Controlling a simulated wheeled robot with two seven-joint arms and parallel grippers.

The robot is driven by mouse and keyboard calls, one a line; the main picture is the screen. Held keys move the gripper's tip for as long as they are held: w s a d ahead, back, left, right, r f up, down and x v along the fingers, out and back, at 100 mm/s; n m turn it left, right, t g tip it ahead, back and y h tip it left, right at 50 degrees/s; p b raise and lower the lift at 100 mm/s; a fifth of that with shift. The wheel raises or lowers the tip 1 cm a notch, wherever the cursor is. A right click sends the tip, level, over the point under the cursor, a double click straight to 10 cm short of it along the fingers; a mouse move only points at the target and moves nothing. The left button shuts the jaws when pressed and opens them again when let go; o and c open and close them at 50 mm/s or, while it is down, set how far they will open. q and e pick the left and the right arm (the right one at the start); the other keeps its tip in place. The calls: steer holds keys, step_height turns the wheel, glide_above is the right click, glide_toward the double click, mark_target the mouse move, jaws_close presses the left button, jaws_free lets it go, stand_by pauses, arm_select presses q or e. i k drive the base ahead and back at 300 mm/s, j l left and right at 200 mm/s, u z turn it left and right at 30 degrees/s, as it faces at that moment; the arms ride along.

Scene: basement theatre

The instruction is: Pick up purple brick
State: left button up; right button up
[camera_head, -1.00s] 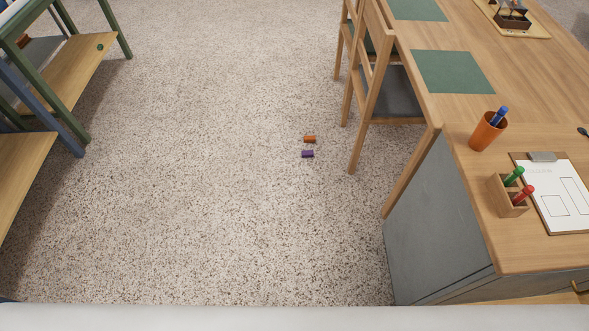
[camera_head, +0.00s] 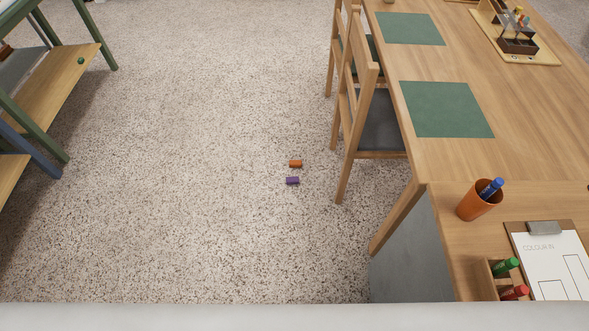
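Neither of my grippers shows in the head view.
A wooden table (camera_head: 510,150) fills the right side, with chairs (camera_head: 365,125) along its left edge. On it are green mats (camera_head: 446,109), an orange cup (camera_head: 479,202) and a clipboard (camera_head: 550,255). Shelving (camera_head: 60,80) stands at the left. The floor between is clear.

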mark_target(290, 180)
steer(key=i+j+z, duration=0.1)
steer(key=z, duration=0.35)
steer(key=i+j+z, duration=0.15)
steer(key=z, duration=0.25)
steer(key=i+j+z, duration=0.1)
steer(key=j+z, duration=0.2)
steer(key=z, duration=0.15)
